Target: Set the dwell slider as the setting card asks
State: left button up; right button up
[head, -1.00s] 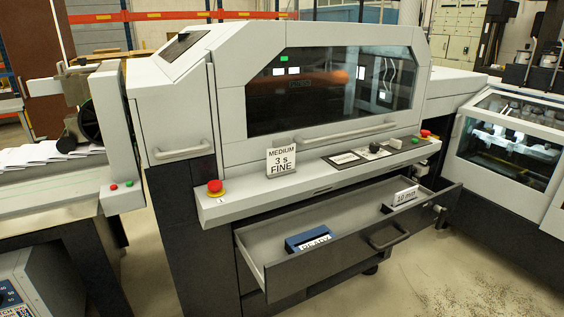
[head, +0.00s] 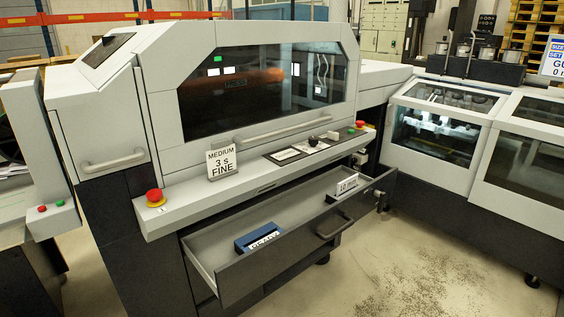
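The white setting card (head: 222,162) stands upright on the ledge of the middle machine and reads "MEDIUM, 3 s, FINE". To its right, a dark control panel (head: 283,155) with a pale label lies on the ledge, with a black knob (head: 313,141) beside it. I cannot make out which part there is the dwell slider, or its setting; it is too small. Neither of my grippers is in view.
An open drawer (head: 205,254) juts out below the ledge, holding a blue box (head: 258,236) and a small card (head: 347,184) reading "10 mm". A red stop button (head: 155,197) is at the ledge's left end. Floor (head: 430,270) is clear at front right.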

aim_at(333, 135)
jog(key=i+l+u, duration=0.2)
jog(key=i, duration=0.25)
jog(key=i+l+u, duration=0.15)
jog(key=i+l, duration=0.15)
jog(key=i, duration=0.15)
